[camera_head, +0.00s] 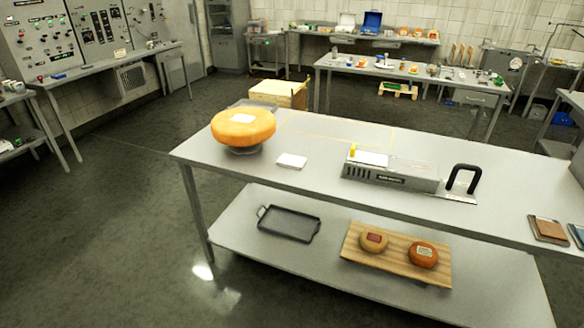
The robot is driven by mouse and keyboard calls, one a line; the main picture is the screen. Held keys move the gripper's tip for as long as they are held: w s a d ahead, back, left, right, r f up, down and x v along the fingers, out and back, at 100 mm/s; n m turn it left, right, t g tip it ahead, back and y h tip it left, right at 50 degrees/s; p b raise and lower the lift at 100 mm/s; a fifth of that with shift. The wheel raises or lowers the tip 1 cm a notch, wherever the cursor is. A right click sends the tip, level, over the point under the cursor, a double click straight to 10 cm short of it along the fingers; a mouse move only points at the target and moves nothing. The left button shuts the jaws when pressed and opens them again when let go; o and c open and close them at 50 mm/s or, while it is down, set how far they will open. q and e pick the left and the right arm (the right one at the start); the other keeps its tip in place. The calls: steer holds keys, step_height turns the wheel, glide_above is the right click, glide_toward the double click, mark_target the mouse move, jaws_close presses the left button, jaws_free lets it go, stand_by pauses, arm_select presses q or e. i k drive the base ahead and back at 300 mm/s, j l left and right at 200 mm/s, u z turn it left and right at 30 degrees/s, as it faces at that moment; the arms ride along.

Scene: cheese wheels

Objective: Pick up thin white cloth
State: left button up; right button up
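A small flat white thing (292,161), which looks like a folded thin cloth, lies on the top of the metal table (310,190) near its front left edge. It is to the right of a large orange cheese wheel (243,128) on a dark round stand. A white label or paper lies on top of the wheel. Neither of my grippers shows in the head view.
A grey machine with a black handle (462,178) stands right of the white cloth. The lower shelf holds a dark tray (289,223) and a wooden board (397,278) with two small cheeses. Open floor (110,230) lies left of the table.

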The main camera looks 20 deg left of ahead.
mark_target(287, 161)
steer(key=i+j+z, duration=0.25)
steer(key=i+j, duration=0.4)
steer(key=i+j+z, duration=0.2)
steer(key=i+j, duration=0.45)
steer(key=j, duration=0.15)
